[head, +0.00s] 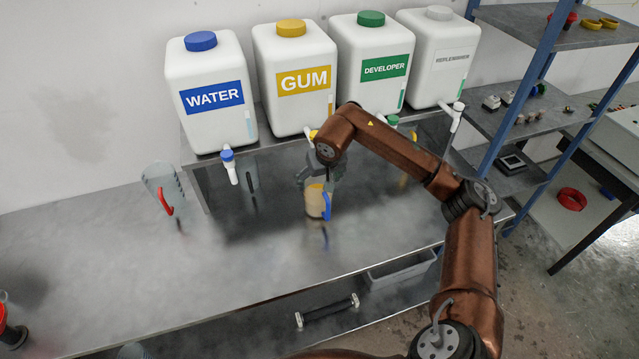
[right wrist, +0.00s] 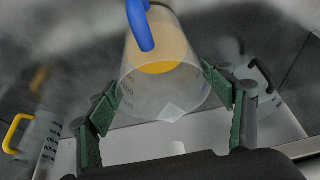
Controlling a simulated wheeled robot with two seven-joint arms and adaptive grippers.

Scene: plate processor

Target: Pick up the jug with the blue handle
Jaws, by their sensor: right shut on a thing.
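The jug with the blue handle (head: 314,205) is a clear beaker with yellowish contents, over the steel counter below the gum container. Its blue handle (head: 327,206) faces right in the head view. In the right wrist view the jug (right wrist: 165,75) fills the middle, with its handle (right wrist: 139,24) at the top. My right gripper (head: 319,176) is shut on the jug, with a green finger on each side of it in the right wrist view (right wrist: 168,108). Whether the jug's base touches the counter is hard to tell. My left gripper is not in view.
A jug with a red handle (head: 161,186) stands to the left on the counter (head: 110,255). Water (head: 205,95), gum (head: 293,80), developer (head: 372,65) and replenisher (head: 437,55) containers stand behind, their taps projecting forward. A yellow-handled jug (right wrist: 35,135) shows in the right wrist view.

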